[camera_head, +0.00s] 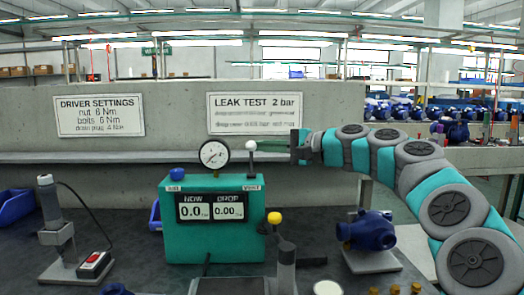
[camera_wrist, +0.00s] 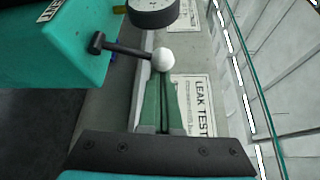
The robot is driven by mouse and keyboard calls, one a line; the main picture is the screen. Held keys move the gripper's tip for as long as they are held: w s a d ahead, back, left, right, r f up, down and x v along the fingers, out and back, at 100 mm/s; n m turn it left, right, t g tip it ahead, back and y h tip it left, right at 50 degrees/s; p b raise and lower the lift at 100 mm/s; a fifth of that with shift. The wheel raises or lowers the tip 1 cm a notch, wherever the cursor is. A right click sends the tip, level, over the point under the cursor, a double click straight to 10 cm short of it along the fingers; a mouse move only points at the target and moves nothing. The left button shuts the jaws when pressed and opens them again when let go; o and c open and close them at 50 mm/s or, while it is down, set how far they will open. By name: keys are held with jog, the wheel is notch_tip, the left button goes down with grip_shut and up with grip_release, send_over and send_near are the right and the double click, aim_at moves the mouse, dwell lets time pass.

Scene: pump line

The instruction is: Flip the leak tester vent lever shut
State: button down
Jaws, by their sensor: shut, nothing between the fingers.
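The teal leak tester (camera_head: 215,248) stands on the dark bench. Its vent lever (camera_head: 251,160) rises upright from the right of its top, above a small label, and ends in a white ball knob. In the wrist view the white knob (camera_wrist: 162,59) sits right at my fingertips, on a black stem running left to a pivot. My gripper (camera_head: 262,146) comes in from the right at knob height, shut and empty. In the wrist view its green fingers (camera_wrist: 164,82) lie together, pointing at the knob. I cannot tell whether they touch it.
A round gauge (camera_head: 214,155) stands on the tester left of the lever, with a blue knob (camera_head: 177,174) further left. A yellow knob (camera_head: 274,218) is at its right side. A blue pump (camera_head: 370,232) sits on the right; a screwdriver stand (camera_head: 62,235) is on the left. A concrete wall is behind.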

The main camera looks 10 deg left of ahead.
aim_at(255, 146)
jog(key=shift+s+d+n+y+b, duration=0.1)
jog(key=shift+s+n+y+b, duration=0.25)
jog(key=shift+b, duration=0.45)
jog(key=s+n+y+b, duration=0.1)
jog(key=n+b, duration=0.1)
jog(key=b, duration=0.3)
jog(key=shift+s+d+f, duration=0.1)
jog(key=shift+d, duration=0.05)
jog(key=n+b, duration=0.1)
jog(key=s+n+y+b, duration=0.1)
jog(key=shift+d+t+b, duration=0.15)
jog(key=shift+t+b, duration=0.15)
jog(key=shift+b, duration=0.1)
jog(key=shift+s+d+r+n+y+b, duration=0.15)
jog(key=shift+s+r+n+y+b, duration=0.3)
jog(key=shift+n+b, duration=0.35)
jog(key=shift+s+d+r, duration=0.15)
jog(key=shift+s, duration=0.3)
jog(key=shift+s+b, duration=0.35)
jog(key=shift+s, duration=0.1)
